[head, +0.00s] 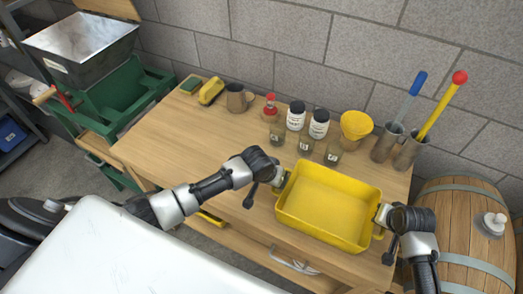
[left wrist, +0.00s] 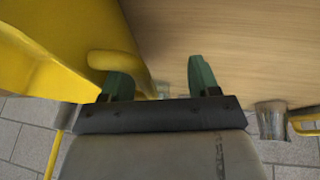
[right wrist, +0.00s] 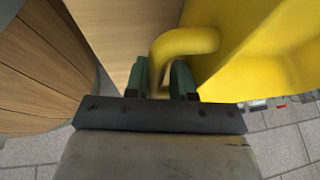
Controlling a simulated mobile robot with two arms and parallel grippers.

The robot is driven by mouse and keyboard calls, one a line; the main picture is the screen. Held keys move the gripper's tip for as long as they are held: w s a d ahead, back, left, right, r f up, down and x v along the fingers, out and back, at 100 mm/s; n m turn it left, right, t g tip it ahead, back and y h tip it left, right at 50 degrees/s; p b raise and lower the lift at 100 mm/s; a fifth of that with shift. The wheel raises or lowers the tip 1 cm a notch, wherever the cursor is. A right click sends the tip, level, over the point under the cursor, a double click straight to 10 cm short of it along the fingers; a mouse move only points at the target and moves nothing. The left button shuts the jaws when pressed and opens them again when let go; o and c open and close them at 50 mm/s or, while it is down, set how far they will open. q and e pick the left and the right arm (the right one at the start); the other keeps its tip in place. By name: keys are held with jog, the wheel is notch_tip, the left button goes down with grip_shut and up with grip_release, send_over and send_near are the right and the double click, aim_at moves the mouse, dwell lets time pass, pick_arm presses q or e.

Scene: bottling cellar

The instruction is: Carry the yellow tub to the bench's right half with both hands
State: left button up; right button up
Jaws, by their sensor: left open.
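The yellow tub (head: 328,203) is at the front right of the wooden bench (head: 190,150), level and seemingly empty. I cannot tell for sure whether its base touches the top. My left gripper (head: 281,180) is at the tub's left end. In the left wrist view its fingers (left wrist: 159,80) are spread, with the tub's handle (left wrist: 115,62) by one finger and bare bench past the other. My right gripper (head: 380,214) is at the right end. In the right wrist view its fingers (right wrist: 161,80) are closed around the other handle (right wrist: 185,42).
Behind the tub stand several small jars (head: 305,143), two white bottles (head: 319,124), a yellow funnel (head: 356,127) and metal cups (head: 410,152) with long tools. A mug (head: 238,98) stands further left. A barrel (head: 455,225) is right of the bench. The bench's left middle is clear.

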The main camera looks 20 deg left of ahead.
pick_arm(q)
jog(key=shift+s+d+r, duration=0.1)
jog(key=shift+d+r, duration=0.05)
jog(key=shift+d, duration=0.5)
pick_arm(e)
jog(key=shift+s+a, duration=0.1)
jog(key=shift+a, duration=0.45)
jog(key=shift+r, duration=0.1)
pick_arm(q)
jog(key=v, duration=0.8)
jog(key=shift+a, duration=0.35)
pick_arm(e)
jog(key=shift+d, duration=0.15)
